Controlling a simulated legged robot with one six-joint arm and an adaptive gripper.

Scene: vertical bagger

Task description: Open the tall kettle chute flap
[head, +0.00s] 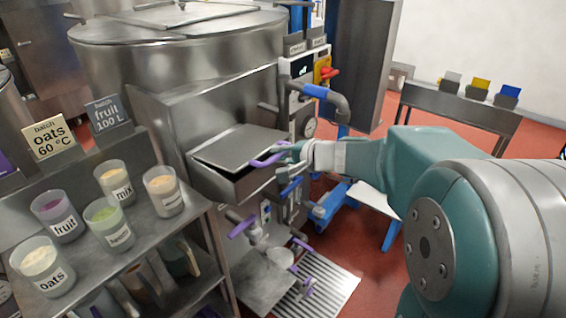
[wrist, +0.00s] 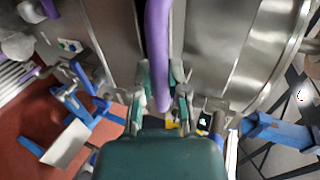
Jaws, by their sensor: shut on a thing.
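The kettle chute flap (head: 238,146) is a flat steel lid on a box-shaped steel chute (head: 236,187) that juts from the tall kettle's front. A narrow dark gap shows under the flap's near left edge, so it looks slightly raised. A purple handle (head: 264,162) sits at its right edge. My gripper (head: 285,153) is at this handle, reaching in from the right. In the wrist view, the purple handle (wrist: 157,45) runs between the two fingers of my gripper (wrist: 163,98), which is shut on it. The fingertips are partly hidden in the head view.
A steel shelf (head: 165,222) with several labelled cups stands at the left. A pipe with a blue grip (head: 316,91) and a gauge (head: 310,127) are just above and right of my gripper. Purple-handled valves (head: 242,227) and a floor grate (head: 318,288) lie below.

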